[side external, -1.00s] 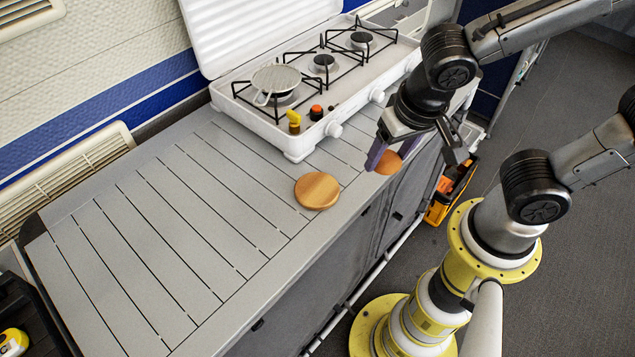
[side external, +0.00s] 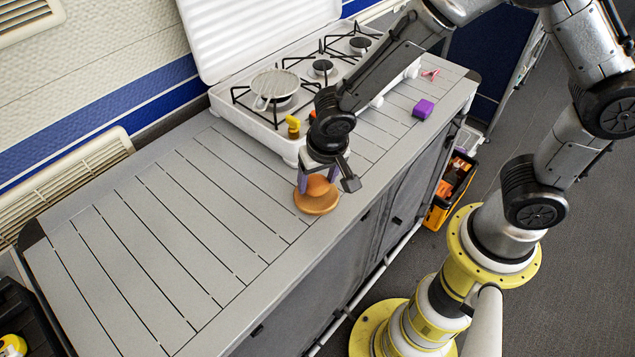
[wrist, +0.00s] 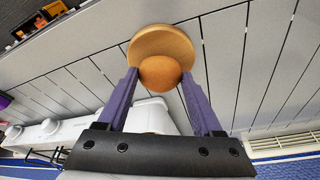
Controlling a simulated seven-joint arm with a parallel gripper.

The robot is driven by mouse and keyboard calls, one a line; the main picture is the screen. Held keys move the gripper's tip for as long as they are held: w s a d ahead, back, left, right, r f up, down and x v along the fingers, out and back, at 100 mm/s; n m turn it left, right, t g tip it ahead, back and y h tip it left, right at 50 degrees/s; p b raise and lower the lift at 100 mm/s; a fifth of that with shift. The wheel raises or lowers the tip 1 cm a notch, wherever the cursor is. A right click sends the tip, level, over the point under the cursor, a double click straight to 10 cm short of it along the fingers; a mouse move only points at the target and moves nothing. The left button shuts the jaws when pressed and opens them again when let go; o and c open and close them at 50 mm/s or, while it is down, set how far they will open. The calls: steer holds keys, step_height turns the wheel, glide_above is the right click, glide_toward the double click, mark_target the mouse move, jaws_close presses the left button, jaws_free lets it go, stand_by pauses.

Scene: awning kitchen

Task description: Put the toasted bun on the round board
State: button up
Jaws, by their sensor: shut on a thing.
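The toasted bun (side external: 318,186) is orange-brown and round, held between the purple fingers of my gripper (side external: 317,183). In the wrist view the bun (wrist: 160,73) sits between the fingertips of my gripper (wrist: 160,84). The round wooden board (side external: 312,207) lies on the grey slatted counter near its front edge. The bun is over the board, covering part of it; in the wrist view the board (wrist: 162,40) shows beyond the bun. I cannot tell whether the bun touches the board.
A white stove (side external: 290,90) with burners and a strainer (side external: 275,82) stands behind my gripper. A yellow item (side external: 293,124) is at the stove's front. A purple block (side external: 423,108) lies on the right counter. The counter (side external: 170,240) to the left is clear.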

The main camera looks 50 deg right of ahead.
steer(key=shift+f, duration=0.7)
steer(key=shift+f, duration=0.15)
steer(key=o, duration=1.3)
steer(key=shift+o, duration=0.2)
steer(key=v, duration=1.2)
steer(key=s+d+r+n+t, duration=0.1)
steer(key=s+d+r+n, duration=0.1)
steer(key=s+d+r, duration=0.3)
steer(key=s+d+r+n+t+y, duration=0.1)
steer(key=s+d+r+n, duration=0.2)
steer(key=s+d+r, duration=0.2)
steer(key=s+d, duration=0.2)
steer(key=s, duration=0.2)
steer(key=shift+s+d+r+t, duration=0.15)
steer(key=shift+s+r+t, duration=0.1)
steer(key=shift+t, duration=0.15)
